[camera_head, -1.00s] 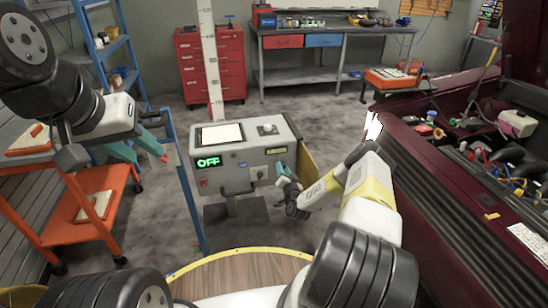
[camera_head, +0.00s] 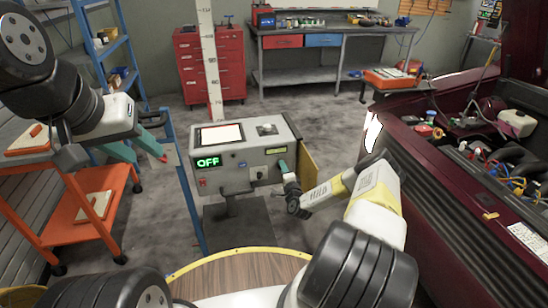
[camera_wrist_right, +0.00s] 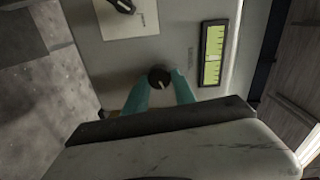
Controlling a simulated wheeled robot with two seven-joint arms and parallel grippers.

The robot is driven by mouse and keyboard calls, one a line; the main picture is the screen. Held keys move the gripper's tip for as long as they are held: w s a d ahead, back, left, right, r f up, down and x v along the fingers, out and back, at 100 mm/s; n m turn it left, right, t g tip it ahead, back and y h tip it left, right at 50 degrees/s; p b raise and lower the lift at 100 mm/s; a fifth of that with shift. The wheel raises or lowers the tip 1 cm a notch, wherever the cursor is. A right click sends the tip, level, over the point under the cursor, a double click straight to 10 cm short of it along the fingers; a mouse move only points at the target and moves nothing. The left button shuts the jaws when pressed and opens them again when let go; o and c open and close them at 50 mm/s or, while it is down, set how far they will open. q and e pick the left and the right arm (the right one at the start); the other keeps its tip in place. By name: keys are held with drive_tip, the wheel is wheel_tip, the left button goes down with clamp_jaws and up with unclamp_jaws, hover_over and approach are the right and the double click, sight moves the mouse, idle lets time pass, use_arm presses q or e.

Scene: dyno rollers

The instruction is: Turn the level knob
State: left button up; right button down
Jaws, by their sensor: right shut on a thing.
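The grey control console (camera_head: 225,165) stands in the middle of the head view with a green OFF display. The level knob (camera_wrist_right: 159,78) is small, round and dark with a pale pointer mark. It sits on the console face beside a yellow-green gauge (camera_wrist_right: 213,54). My right gripper (camera_wrist_right: 160,90) has its teal fingers on both sides of the knob, shut on it. In the head view my right gripper (camera_head: 283,166) is at the console's right front, hiding the knob. My left gripper (camera_head: 150,150) is open and empty, left of the console.
Another dark knob (camera_wrist_right: 122,5) sits on a white plate of the console. A blue post (camera_head: 187,195) stands left of the console, near an orange cart (camera_head: 75,235). The dark red car (camera_head: 440,200) is at the right. Floor behind the console is clear.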

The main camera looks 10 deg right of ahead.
drive_tip(key=shift+d+m, duration=0.1)
drive_tip(key=shift+m, duration=0.2)
idle(0.4)
drive_tip(key=c, duration=1)
unclamp_jaws()
drive_tip(key=shift+c, duration=0.2)
drive_tip(key=s, duration=0.7)
drive_tip(key=shift+s, duration=0.4)
drive_tip(key=shift+r, duration=0.15)
